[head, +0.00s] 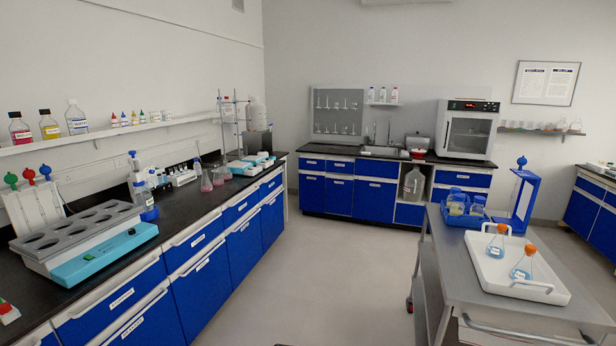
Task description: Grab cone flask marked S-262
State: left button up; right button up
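Two cone flasks with orange caps and blue liquid stand on a white tray (552,294) on the grey cart at the right. One flask (496,244) is farther back, and the other flask (521,268) is nearer, to its right. Both have small white labels, too small to read, so I cannot tell which is S-262. Two more flasks with pinkish liquid, one on the left (206,182) and one on the right (219,177), stand on the left bench. Neither of my grippers is in view.
The cart (465,277) also carries a blue basket (452,219) of glassware and a blue frame stand (524,203). The black-topped bench (180,222) at left holds a large multi-well heater (85,240). The floor (330,275) between bench and cart is clear.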

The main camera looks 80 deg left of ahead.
aim_at(218, 180)
jog(key=i+j+u, duration=0.15)
jog(key=j+u, duration=0.3)
jog(key=i+j+u, duration=0.2)
jog(key=j+u, duration=0.2)
jog(key=j, duration=0.25)
jog(key=i+j+u, duration=0.3)
jog(key=j+u, duration=0.15)
jog(key=i+j+u, duration=0.65)
jog(key=u, duration=0.2)
jog(key=i+u, duration=0.6)
jog(key=i, duration=0.3)
jog(key=i+l+u, duration=0.2)
jog(key=i, duration=0.25)
jog(key=i+u, duration=0.15)
jog(key=i, duration=0.3)
jog(key=i+l+u, duration=0.2)
jog(key=i, duration=0.25)
jog(key=i+l+u, duration=0.15)
jog(key=u, duration=0.2)
jog(key=i+l+u, duration=0.5)
jog(key=u, duration=0.25)
jog(key=i+l+u, duration=0.15)
jog(key=l+u, duration=0.25)
jog(key=i+l+u, duration=0.1)
jog(key=l+u, duration=1.15)
jog(key=l, duration=0.25)
jog(key=k+l+u, duration=0.15)
jog(key=l, duration=0.25)
